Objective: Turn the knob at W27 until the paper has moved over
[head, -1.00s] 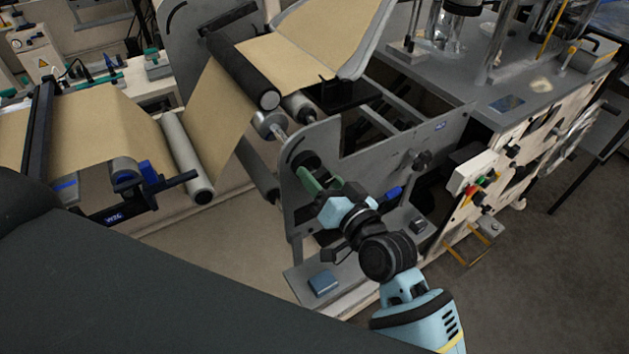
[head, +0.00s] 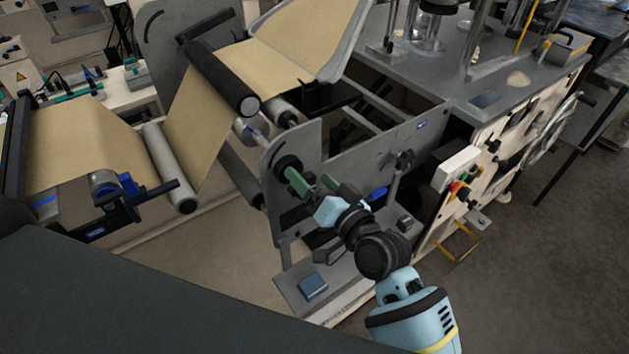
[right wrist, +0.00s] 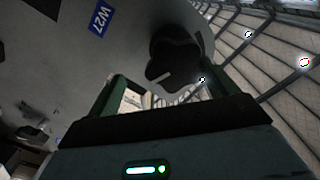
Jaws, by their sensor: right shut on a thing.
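The knob at W27 is a dark, lobed knob (head: 288,166) on the grey side plate; in the right wrist view it (right wrist: 172,50) sits beside the blue W27 label (right wrist: 101,17) and carries a short pale mark. My right gripper (head: 313,183) is shut on the knob; its green fingers stand on either side of it in the right wrist view (right wrist: 163,82). In the head view the fingers partly cover the knob. The brown paper (head: 75,145) runs over several rollers and up to the upper table. My left gripper is out of view.
The grey side plate (head: 345,165) stands close behind the gripper. A small blue block (head: 313,286) lies on the ledge below. A control box (head: 456,175) with coloured buttons is at the right. Floor at the far right (head: 530,270) is clear.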

